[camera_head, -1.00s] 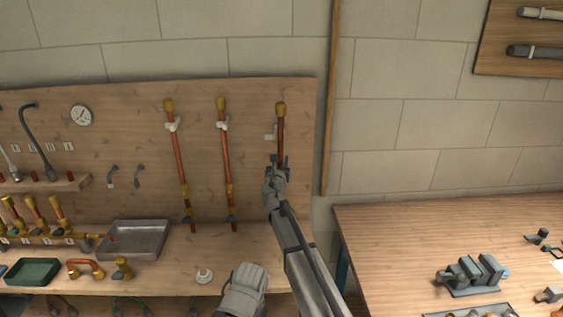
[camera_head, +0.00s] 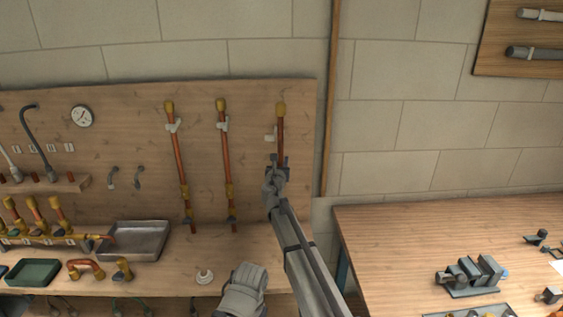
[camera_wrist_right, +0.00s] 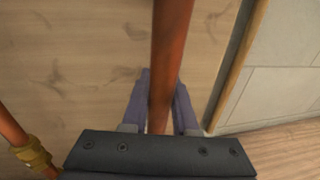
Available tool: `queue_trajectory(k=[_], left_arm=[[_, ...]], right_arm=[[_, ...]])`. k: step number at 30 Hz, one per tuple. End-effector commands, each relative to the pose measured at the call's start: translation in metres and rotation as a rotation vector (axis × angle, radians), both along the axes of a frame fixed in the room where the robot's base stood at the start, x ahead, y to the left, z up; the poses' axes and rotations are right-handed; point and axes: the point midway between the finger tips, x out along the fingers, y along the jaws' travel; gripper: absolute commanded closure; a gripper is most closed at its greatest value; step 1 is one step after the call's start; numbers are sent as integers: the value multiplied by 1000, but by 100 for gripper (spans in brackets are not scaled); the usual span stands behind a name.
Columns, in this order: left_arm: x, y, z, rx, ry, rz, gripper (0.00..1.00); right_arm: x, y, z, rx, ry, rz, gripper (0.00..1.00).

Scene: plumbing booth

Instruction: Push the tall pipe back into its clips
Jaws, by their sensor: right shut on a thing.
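The tall copper pipe (camera_head: 280,130) with a brass top stands near the right edge of the wooden wall panel. A pale clip (camera_head: 270,138) shows just left of its upper part, and the pipe looks beside it, not inside it. My right gripper (camera_head: 277,164) is shut on the pipe below that clip. In the right wrist view the pipe (camera_wrist_right: 171,50) runs down between the two fingers (camera_wrist_right: 160,105). The pipe's lower part is hidden behind my right arm in the head view. My left gripper is not in view.
Two similar copper pipes (camera_head: 226,155) (camera_head: 178,155) stand in clips to the left. A grey tray (camera_head: 135,240), a white round fitting (camera_head: 204,276) and a grey glove (camera_head: 243,290) lie on the bench. A workbench (camera_head: 400,240) stands at right.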

Motion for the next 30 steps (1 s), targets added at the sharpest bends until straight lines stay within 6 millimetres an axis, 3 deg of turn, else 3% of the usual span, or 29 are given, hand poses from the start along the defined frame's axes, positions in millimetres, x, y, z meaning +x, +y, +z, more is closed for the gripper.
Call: queue_trajectory(k=[3,8,20,21,28,30], left_arm=[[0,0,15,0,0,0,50],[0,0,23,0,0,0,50],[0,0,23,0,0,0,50],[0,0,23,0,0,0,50],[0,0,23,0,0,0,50],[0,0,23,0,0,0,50]], right_arm=[[20,0,5,3,42,-4,100],[34,0,4,2,87,0,100],[36,0,1,1,102,2,100],[36,0,1,1,102,2,68],[36,0,1,1,101,2,43],[36,0,1,1,101,2,43]])
